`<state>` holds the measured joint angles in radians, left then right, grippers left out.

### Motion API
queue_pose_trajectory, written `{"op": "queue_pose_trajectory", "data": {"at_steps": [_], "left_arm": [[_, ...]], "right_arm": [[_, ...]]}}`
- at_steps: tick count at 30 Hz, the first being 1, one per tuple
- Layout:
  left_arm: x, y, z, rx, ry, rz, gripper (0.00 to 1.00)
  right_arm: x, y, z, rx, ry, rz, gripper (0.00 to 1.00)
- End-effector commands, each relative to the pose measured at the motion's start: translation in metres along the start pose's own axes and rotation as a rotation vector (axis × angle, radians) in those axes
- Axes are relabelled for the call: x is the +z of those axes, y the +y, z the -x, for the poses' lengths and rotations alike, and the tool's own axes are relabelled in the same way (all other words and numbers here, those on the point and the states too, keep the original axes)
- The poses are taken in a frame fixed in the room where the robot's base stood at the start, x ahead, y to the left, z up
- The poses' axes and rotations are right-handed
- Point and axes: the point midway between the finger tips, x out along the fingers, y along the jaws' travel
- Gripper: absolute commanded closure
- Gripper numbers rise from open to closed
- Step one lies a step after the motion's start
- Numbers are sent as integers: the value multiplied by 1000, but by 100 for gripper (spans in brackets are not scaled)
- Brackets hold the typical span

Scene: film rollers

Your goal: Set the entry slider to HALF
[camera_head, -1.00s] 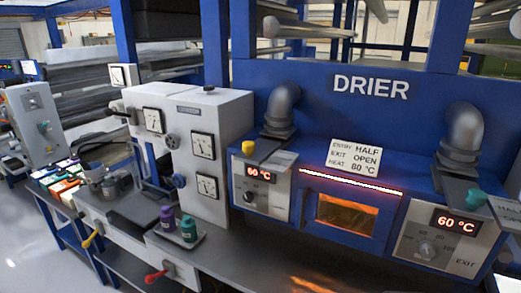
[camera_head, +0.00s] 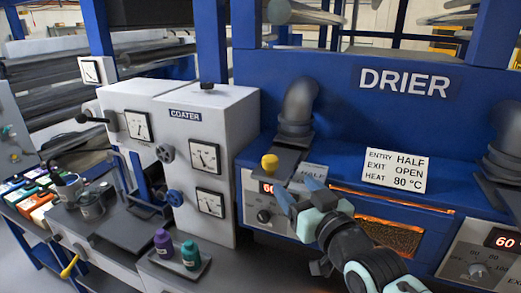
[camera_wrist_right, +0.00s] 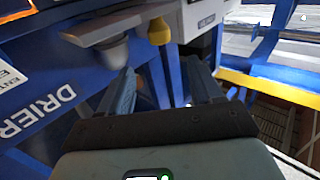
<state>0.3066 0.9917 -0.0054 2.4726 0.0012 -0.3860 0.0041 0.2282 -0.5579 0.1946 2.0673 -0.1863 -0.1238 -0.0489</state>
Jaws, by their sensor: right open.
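The entry slider has a yellow knob (camera_head: 270,163) on a grey plate at the drier's left duct in the head view. My right gripper (camera_head: 297,190) is open and empty, just right of and nearer than the knob, in front of the drier. In the right wrist view the yellow knob (camera_wrist_right: 160,32) is ahead of the two spread fingers (camera_wrist_right: 163,88), apart from them. A pale label (camera_head: 312,173) by the slider is partly covered by the fingers; HALF is partly readable. My left gripper is not in view.
A white card (camera_head: 396,170) on the drier reads entry HALF, exit OPEN, heat 80 °C. The left duct (camera_head: 298,105) rises behind the knob. The coater (camera_head: 225,120) stands left. Purple (camera_head: 162,243) and teal (camera_head: 191,254) bottles stand on a tray below it.

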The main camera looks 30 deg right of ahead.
Motion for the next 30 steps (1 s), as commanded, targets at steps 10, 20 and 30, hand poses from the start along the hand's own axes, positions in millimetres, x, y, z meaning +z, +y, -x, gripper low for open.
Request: {"op": "queue_pose_trajectory", "data": {"at_steps": [10,20,30], "left_arm": [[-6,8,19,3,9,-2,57],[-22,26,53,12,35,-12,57],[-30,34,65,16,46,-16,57]], "right_arm": [[-3,0,-46,1,-2,-1,35],[-5,1,-111,1,3,-2,35],[-1,0,-134,1,2,0,35]]}}
